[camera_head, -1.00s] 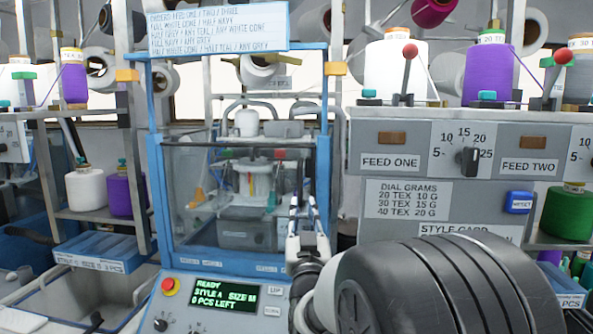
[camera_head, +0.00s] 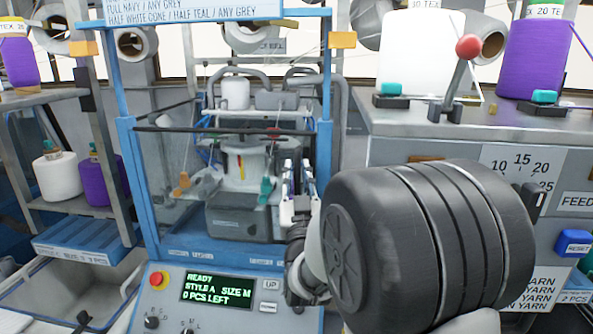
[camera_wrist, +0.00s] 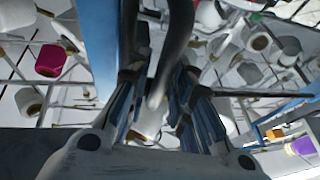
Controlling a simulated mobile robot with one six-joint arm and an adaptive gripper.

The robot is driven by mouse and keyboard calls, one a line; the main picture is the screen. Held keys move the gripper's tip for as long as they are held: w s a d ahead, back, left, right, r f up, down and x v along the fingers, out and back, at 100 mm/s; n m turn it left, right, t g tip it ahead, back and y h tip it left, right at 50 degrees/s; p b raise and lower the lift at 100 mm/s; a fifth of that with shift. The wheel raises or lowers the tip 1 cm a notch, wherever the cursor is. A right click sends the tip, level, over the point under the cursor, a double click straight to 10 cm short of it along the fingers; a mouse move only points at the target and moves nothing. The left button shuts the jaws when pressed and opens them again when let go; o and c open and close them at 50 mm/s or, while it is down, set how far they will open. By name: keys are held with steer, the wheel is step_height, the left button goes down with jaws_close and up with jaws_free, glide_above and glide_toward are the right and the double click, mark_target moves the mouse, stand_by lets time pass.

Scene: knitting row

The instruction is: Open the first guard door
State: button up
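The guard door (camera_head: 222,243) is a clear panel in the blue frame of the knitting machine, with a dark bar along its top; it looks shut. Through it I see a grey machine head with hoses. My gripper (camera_head: 298,172) points upward in front of the door's right side, near the right blue post (camera_head: 324,150). Its two fingers stand apart with a gap between them. The wrist view shows the fingers (camera_wrist: 160,95) spread, with a dark curved bar (camera_wrist: 180,35) running between or behind them; I cannot tell whether they touch it.
The control panel (camera_head: 215,290) reads "READY, STYLE A, SIZE M, 0 PCS LEFT" and has a red stop button (camera_head: 159,279). A grey feed cabinet (camera_head: 400,150) with yarn cones stands close at the right. A grey bin (camera_head: 75,275) and shelf cones are at the left.

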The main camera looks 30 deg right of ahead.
jaws_close()
stand_by(0.6)
